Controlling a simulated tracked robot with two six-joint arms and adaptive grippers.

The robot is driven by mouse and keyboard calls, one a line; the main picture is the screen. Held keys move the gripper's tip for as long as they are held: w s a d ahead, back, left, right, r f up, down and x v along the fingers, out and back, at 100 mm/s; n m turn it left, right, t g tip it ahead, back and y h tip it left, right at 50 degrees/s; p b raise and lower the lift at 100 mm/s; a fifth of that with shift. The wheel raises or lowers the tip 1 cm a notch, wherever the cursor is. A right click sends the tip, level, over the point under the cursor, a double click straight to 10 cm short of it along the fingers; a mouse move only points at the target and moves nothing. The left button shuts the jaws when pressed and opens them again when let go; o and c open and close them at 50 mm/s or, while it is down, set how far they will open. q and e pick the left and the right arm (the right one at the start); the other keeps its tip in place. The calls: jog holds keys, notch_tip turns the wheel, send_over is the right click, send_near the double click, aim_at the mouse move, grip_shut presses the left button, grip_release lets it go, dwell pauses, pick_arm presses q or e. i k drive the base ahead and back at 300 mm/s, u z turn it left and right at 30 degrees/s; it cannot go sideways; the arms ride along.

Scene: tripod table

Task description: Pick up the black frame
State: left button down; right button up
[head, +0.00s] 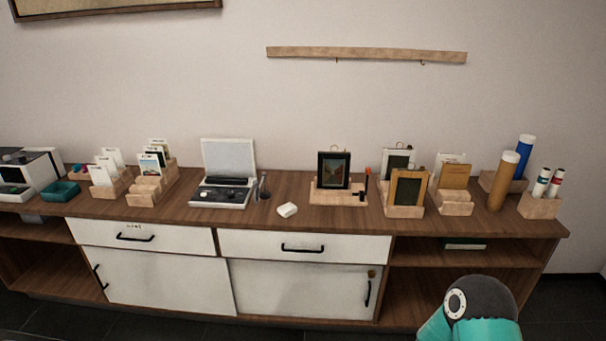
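The black frame (333,170) stands upright on a light wooden stand (325,195), right of the middle of the sideboard top. It holds a dark picture and has a small ring at its top. A small black and orange tool (366,184) stands at its right on the same stand. Neither of my grippers is in view. Only a rounded dark and teal part of my arm shows at the bottom right, well below and apart from the frame.
The wooden sideboard (270,213) has white drawers and doors. A brown frame (408,188) in a wooden holder stands right of the black frame. A white eraser-like block (287,209) and an open device (226,173) lie left. A wooden rail (366,54) with hooks hangs above.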

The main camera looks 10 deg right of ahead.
aim_at(333, 167)
jog(key=u, duration=0.15)
jog(key=i, duration=1)
